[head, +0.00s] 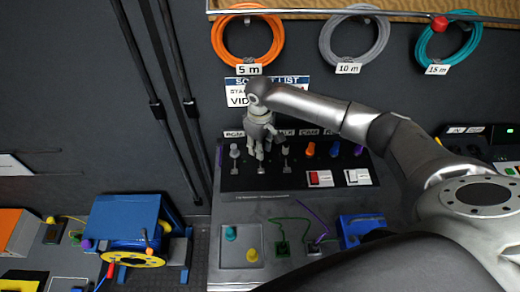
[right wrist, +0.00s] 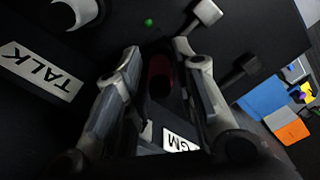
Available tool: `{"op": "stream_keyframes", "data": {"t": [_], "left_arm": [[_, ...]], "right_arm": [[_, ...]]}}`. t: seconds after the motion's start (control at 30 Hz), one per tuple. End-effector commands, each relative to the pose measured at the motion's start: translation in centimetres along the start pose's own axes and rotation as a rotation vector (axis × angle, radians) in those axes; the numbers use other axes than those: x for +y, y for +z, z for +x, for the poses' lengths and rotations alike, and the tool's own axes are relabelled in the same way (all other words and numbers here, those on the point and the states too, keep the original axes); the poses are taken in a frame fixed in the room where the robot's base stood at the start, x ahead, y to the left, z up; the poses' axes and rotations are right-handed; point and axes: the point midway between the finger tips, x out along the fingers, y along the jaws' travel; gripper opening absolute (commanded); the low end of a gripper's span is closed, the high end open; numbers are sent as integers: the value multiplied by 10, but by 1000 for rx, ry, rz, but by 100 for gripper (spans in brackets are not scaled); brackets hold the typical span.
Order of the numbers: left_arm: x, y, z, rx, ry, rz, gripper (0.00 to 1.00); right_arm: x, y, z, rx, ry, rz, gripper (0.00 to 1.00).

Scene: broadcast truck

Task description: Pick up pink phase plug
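No clearly pink plug shows in the head view. In the right wrist view a dark red, shaded cylinder (right wrist: 159,75) stands between the fingers; it may be the pink phase plug, but its colour is too dark to be sure. My right gripper (head: 262,156) points down over the sloped black panel (head: 256,184), near the PGM and TALK labels, and hides what is under it in the head view. In the right wrist view its fingers (right wrist: 157,78) are apart on both sides of the red cylinder, with no clear contact. My left gripper is not in view.
Pale knobs (head: 235,151) and orange (head: 310,149), blue and purple ones line the panel, with small levers below. A grey tray (head: 241,268) holds a teal and a yellow plug. A blue box (head: 360,226) stands right of green cables. A blue-and-yellow reel (head: 127,222) is at left.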

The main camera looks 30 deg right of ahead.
Motion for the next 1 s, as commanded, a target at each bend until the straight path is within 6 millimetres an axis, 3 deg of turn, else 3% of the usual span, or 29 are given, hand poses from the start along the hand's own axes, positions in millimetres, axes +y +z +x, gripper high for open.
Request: {"op": "stream_keyframes", "data": {"t": [0.17,0.57,0.77,1.0], "left_arm": [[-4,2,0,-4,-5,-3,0],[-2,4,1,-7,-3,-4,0],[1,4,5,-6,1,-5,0],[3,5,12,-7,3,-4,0]], "right_arm": [[0,0,0,0,0,0,0],[1,-1,-6,2,0,1,0],[1,-1,-30,5,0,1,0],[-18,21,-64,4,0,-3,0]]}}
